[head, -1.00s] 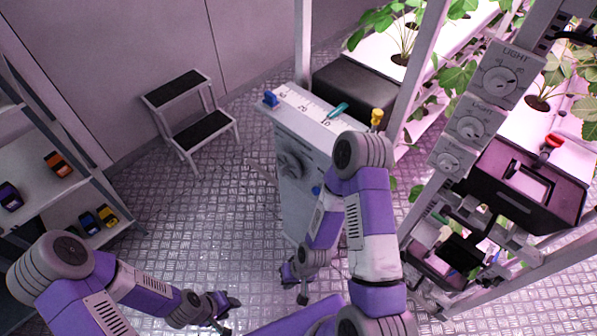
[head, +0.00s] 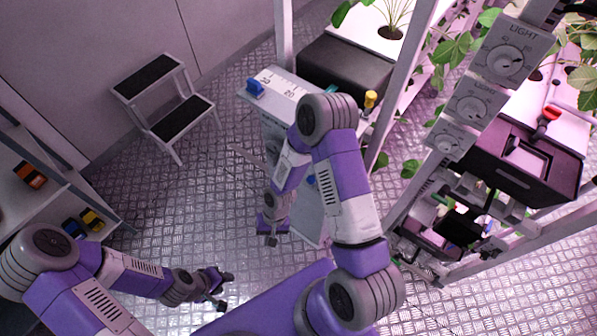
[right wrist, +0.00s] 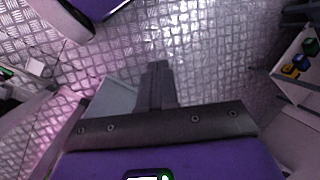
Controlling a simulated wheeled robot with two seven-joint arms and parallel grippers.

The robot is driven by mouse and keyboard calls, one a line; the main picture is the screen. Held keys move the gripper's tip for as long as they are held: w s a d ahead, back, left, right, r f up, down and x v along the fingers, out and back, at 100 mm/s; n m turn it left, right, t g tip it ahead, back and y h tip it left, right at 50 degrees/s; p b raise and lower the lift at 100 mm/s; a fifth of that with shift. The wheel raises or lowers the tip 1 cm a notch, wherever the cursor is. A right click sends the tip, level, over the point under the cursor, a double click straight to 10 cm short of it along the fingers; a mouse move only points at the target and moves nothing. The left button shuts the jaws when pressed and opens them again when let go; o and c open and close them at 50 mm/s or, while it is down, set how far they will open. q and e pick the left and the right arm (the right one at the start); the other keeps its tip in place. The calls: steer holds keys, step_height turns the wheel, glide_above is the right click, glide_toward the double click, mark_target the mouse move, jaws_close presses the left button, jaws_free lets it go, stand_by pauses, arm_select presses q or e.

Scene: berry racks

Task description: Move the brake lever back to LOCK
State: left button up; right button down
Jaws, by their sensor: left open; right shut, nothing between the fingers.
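I can make out no LOCK label, so I cannot tell which part is the brake lever. A grey-white cabinet (head: 296,92) with a numbered scale on top carries a blue knob (head: 255,87) at its left end and a yellow knob (head: 371,98) at its right. My right arm hides part of its front. My right gripper (head: 271,241) hangs in front of the cabinet, shut and empty; its dark fingers (right wrist: 158,85) point over the floor in the right wrist view. My left gripper (head: 224,291) is open and empty, low over the floor.
A two-step stool (head: 165,105) stands at the back left. At the right are plant racks, a post with a LIGHT dial (head: 507,60), and a black box (head: 520,170) with a red knob (head: 548,113). Floor between is clear.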

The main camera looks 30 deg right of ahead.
mark_target(313, 182)
steer(key=w+d+r+m+h, duration=0.5)
steer(key=w+r, duration=0.3)
steer(key=r, duration=0.1)
steer(key=w+d+r+m+g+h, duration=0.1)
steer(key=w+d+r+m+h, duration=0.3)
steer(key=w+r, duration=0.4)
step_height(313, 182, up, 2)
steer(key=shift+w+d+r+m+h+p, duration=0.15)
steer(key=shift+w+d+m+h+p, duration=0.25)
steer(key=shift+d+h, duration=0.25)
steer(key=shift+s, duration=0.1)
steer(key=s+d+f+b, duration=0.1)
steer(key=s+d+f, duration=0.5)
steer(key=f, duration=0.3)
steer(key=shift+d+b, duration=0.3)
steer(key=shift+d, duration=0.15)
